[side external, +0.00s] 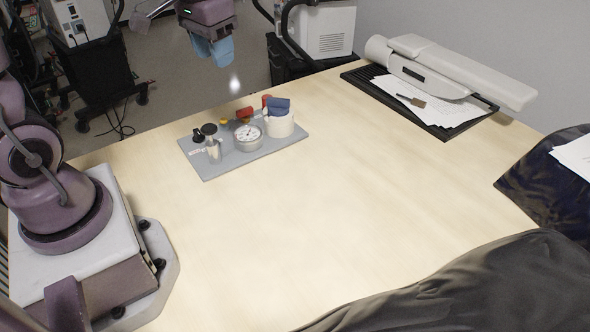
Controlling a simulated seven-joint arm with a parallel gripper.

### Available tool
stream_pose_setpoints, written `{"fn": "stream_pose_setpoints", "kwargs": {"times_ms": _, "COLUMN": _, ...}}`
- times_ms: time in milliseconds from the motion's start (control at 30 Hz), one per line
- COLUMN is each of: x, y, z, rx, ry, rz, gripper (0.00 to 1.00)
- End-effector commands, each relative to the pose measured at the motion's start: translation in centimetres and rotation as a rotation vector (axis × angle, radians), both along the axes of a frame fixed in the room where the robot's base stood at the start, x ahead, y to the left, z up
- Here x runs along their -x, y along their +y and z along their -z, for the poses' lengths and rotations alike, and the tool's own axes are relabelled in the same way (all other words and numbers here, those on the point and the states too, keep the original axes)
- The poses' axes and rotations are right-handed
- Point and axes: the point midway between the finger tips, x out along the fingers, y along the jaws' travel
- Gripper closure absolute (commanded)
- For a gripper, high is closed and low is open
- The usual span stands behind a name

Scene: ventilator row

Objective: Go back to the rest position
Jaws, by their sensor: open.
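My gripper (222,50) is at the top of the side external view, with blue fingers pointing down. It is apart from everything and holds nothing that I can see. It hangs in the air above and behind the grey board (212,172). The board carries a round dial gauge (248,132), a small metal cylinder (213,150), black knobs (208,129), red parts (244,113) and a white cylinder (281,127) with a dark blue piece (278,106) on top. My arm's base stands at the left of the table.
The wooden table (330,215) is clear in the middle. A black tray (448,133) with papers (425,102) and a white device (445,67) lies at the back right. Dark cloth (480,285) covers the front right. Wheeled equipment (88,60) stands on the floor behind.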

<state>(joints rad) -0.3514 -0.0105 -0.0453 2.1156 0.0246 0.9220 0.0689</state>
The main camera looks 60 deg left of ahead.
Motion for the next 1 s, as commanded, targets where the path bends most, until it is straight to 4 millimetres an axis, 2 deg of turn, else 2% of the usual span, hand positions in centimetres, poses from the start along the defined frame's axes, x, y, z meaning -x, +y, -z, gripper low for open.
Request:
{"fn": "stream_pose_setpoints", "kwargs": {"times_ms": 33, "x": 1.4, "y": -1.5, "z": -1.0, "rx": -0.009, "ry": -0.036, "rz": 0.013, "gripper": 0.57}}
{"fn": "stream_pose_setpoints", "kwargs": {"times_ms": 200, "x": 5.9, "y": -5.4, "z": -2.9, "rx": -0.015, "ry": -0.146, "rz": 0.061, "gripper": 0.57}}
{"fn": "stream_pose_setpoints", "kwargs": {"times_ms": 400, "x": 9.6, "y": -8.3, "z": -4.1, "rx": -0.013, "ry": -0.278, "rz": 0.153, "gripper": 0.57}}
{"fn": "stream_pose_setpoints", "kwargs": {"times_ms": 633, "x": 10.5, "y": -9.7, "z": -6.0, "rx": -0.014, "ry": -0.382, "rz": 0.221, "gripper": 0.57}}
{"fn": "stream_pose_setpoints", "kwargs": {"times_ms": 1000, "x": 10.4, "y": -9.9, "z": -6.0, "rx": -0.013, "ry": -0.381, "rz": 0.229, "gripper": 0.57}}
